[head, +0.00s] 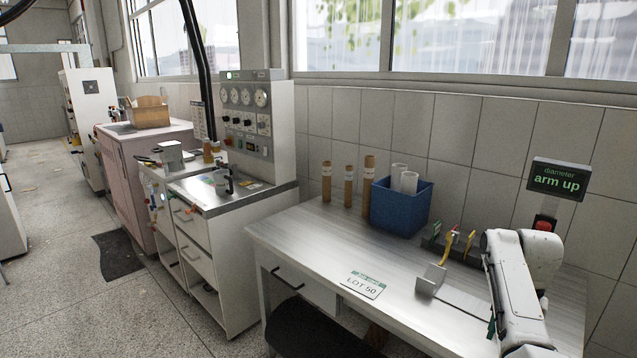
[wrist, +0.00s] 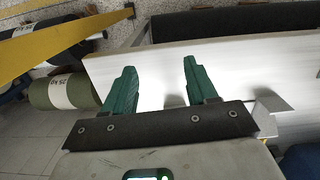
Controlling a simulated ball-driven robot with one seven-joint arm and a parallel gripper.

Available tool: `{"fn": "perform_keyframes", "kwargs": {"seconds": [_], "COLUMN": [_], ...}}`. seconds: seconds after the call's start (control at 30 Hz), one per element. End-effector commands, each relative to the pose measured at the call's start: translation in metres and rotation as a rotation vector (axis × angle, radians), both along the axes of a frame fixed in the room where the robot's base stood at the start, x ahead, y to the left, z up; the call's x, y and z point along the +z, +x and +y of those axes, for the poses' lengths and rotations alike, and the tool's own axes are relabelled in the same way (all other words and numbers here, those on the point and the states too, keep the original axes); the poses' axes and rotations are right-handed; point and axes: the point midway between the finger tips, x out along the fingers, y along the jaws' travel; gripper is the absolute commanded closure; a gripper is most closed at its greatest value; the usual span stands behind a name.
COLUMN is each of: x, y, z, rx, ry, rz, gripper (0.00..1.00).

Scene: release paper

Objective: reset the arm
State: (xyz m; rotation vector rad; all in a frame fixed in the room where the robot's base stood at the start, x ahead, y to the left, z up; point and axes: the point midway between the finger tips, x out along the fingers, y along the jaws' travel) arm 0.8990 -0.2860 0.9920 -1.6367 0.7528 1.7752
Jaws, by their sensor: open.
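My gripper (wrist: 160,64) shows in the wrist view with two green fingers wide apart and nothing between them. A pale surface (wrist: 240,65) lies beyond the fingertips. In the head view my white arm (head: 518,285) reaches over the right end of the bench; its fingers cannot be made out clearly. A dark display (head: 559,179) there reads "diameter arm up". A red button (head: 543,225) sits just below it, partly behind my arm. Left of my arm is a low fixture with a yellow lever (head: 449,246) and a grey metal bracket (head: 431,279).
The bench (head: 310,235) carries a blue bin (head: 401,207) with white rolls and three brown tubes (head: 348,186) near the wall. A "LOT 50" card (head: 363,284) lies at its front. The wrist view shows a yellow bar (wrist: 45,48) and a green roll (wrist: 62,92) at left.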

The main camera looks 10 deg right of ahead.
Motion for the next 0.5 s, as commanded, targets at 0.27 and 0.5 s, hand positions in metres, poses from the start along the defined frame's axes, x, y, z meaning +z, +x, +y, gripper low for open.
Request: {"fn": "perform_keyframes", "kwargs": {"seconds": [0.27,0.5], "x": [-0.06,-0.123], "y": [-0.033,-0.095], "z": [0.025,0.067], "rx": [0.082,0.225], "ry": [-0.03,-0.071], "rz": [-0.008,-0.03], "gripper": [0.43,0.43]}}
